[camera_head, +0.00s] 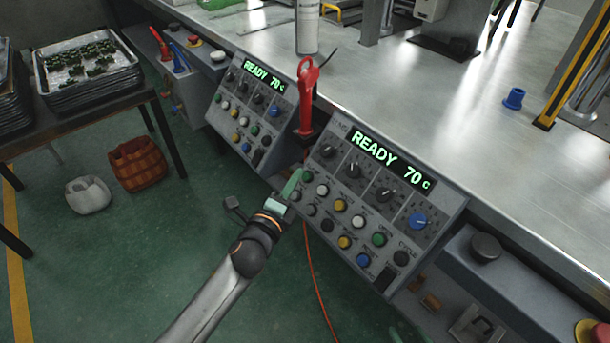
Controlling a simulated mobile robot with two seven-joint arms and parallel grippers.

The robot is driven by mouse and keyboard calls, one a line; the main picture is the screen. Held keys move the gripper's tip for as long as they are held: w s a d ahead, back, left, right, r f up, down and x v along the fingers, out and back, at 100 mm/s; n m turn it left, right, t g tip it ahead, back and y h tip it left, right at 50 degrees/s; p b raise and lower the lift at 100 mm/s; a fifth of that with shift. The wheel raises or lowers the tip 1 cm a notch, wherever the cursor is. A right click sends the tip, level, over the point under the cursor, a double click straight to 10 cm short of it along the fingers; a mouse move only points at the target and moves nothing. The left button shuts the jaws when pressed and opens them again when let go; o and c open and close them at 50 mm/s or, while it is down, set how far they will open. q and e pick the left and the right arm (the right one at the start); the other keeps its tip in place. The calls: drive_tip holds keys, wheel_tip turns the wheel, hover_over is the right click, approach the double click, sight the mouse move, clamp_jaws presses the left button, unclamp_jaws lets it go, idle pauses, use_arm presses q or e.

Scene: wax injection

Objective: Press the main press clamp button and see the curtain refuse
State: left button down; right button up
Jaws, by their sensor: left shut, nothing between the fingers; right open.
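The nearer grey control panel (345,205) shows "READY 70 C" above knobs and rows of coloured buttons. Its small labels are too blurred to tell which button is the clamp. My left gripper (295,182) is shut and empty, its green fingertips at the panel's upper left buttons. A green button (307,176) is just right of the tips; I cannot tell whether they touch. Greenish tips at the bottom edge appear to be my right gripper (408,334), open and mostly cut off. A yellow and black post (578,65), possibly the light curtain, stands at the right.
A second panel (250,105) also reads "READY 70 C". A red-handled tool (307,90) stands between the panels. The metal bench (420,90) holds a blue cup (513,98). An orange cable (318,280) hangs to the floor. A red button (597,333) is at lower right.

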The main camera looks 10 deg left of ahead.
idle(0.5)
use_arm(q)
drive_tip(key=shift+w+d+f, duration=0.2)
drive_tip(key=shift+w+f, duration=0.05)
drive_tip(key=shift+w, duration=0.05)
drive_tip(key=shift+w+d+f+b, duration=0.2)
drive_tip(key=shift+w+f+b, duration=0.1)
drive_tip(key=shift+b, duration=0.25)
idle(0.5)
drive_tip(key=shift+s+r, duration=0.1)
drive_tip(key=shift+s+a+r+p, duration=0.35)
drive_tip(key=shift+s+r+p, duration=0.15)
drive_tip(key=shift+p, duration=0.25)
drive_tip(key=s+a+r+p, duration=0.2)
drive_tip(key=s+r+p, duration=0.1)
drive_tip(key=p, duration=0.1)
drive_tip(key=shift+a, duration=0.2)
